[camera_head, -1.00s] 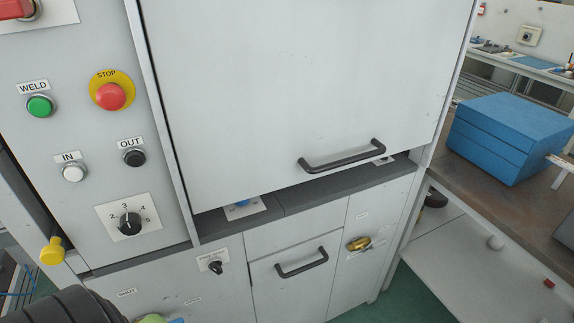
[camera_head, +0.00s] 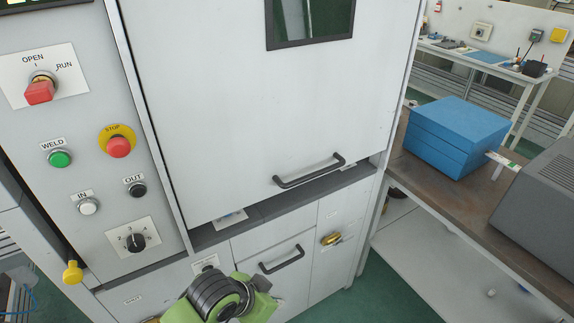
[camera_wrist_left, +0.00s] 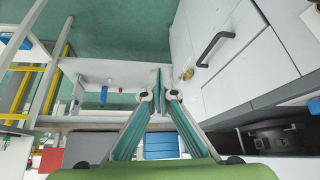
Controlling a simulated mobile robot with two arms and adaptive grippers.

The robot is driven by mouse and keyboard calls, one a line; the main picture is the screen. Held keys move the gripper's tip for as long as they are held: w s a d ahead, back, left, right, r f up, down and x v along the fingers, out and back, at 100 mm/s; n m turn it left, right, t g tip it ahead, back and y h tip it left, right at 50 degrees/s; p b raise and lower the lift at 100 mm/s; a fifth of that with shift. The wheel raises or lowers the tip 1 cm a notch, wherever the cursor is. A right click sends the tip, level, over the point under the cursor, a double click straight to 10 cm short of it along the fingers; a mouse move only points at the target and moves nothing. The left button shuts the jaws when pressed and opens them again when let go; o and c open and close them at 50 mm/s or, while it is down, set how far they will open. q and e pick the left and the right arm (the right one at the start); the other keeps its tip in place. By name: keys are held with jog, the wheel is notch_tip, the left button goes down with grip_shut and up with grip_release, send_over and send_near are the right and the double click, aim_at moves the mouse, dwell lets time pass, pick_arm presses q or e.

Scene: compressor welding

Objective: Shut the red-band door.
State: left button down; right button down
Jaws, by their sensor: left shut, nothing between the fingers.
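A large white door (camera_head: 235,130) with a dark window and a black bar handle (camera_head: 309,170) fills the middle of the head view. Its lower edge hangs above a grey ledge (camera_head: 260,215), with a gap in which a labelled part shows. I see no red band on it, so I cannot tell if it is the red-band door. My left arm enters at the bottom of the head view, below the door; its fingers are hidden there. In the left wrist view my left gripper (camera_wrist_left: 158,88) is shut and empty, apart from the cabinet front. My right gripper is not in view.
A control panel with a red OPEN/RUN switch (camera_head: 40,92) and STOP button (camera_head: 118,147) stands left. A workbench (camera_head: 425,185) with a blue box (camera_head: 456,137) is right.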

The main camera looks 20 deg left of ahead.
pick_arm(q)
jog(key=w+r+m+t+h, duration=0.1)
jog(key=w+r+m, duration=0.1)
jog(key=w+r, duration=0.35)
jog(key=w+r+m+h, duration=0.1)
jog(key=w+r+m, duration=0.15)
jog(key=r, duration=0.65)
jog(key=w+a+r+t, duration=0.1)
jog(key=w+a+r, duration=0.25)
jog(key=r, duration=0.45)
jog(key=w+a+r, duration=0.3)
jog(key=a+r, duration=0.1)
jog(key=r, duration=0.5)
jog(key=p, duration=0.4)
send_over(296, 181)
jog(key=s, duration=0.3)
notch_tip(296, 181, down, 7)
jog(key=f, duration=0.1)
jog(key=a+f, duration=0.1)
jog(key=f+n, duration=0.1)
jog(key=shift+w+a, duration=0.15)
jog(key=shift+w, duration=0.15)
jog(key=shift+a+f+p, duration=0.1)
jog(key=shift+f+p, duration=0.2)
jog(key=shift+f, duration=0.1)
jog(key=shift+f, duration=0.2)
